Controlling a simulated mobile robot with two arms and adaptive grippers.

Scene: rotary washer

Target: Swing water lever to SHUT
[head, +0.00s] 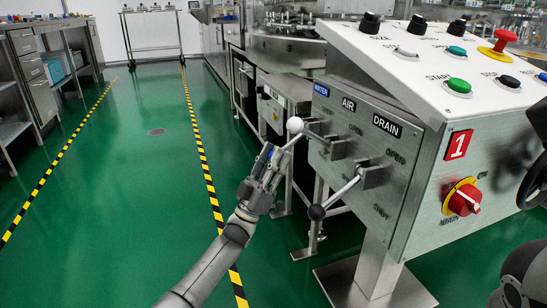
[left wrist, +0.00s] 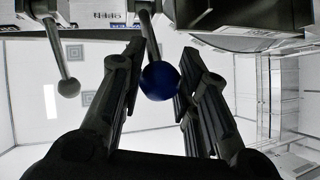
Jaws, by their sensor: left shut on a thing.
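The grey control box has WATER (head: 321,90), AIR and DRAIN labels on its side face. The water lever's blue ball knob (left wrist: 160,80) sits between the fingers of my left gripper (left wrist: 155,90) in the left wrist view. In the head view my left gripper (head: 268,160) is left of the box, shut on this knob; a bit of blue shows between the fingers. The water lever's rod (left wrist: 149,35) runs from the knob to the box. My right gripper's fingers do not show.
The air lever's white ball (head: 295,125) is close beside my left gripper. The drain lever's black ball (head: 317,212) hangs lower and nearer. A red rotary switch (head: 464,200) is on the front face. Green floor (head: 130,200) to the left is clear.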

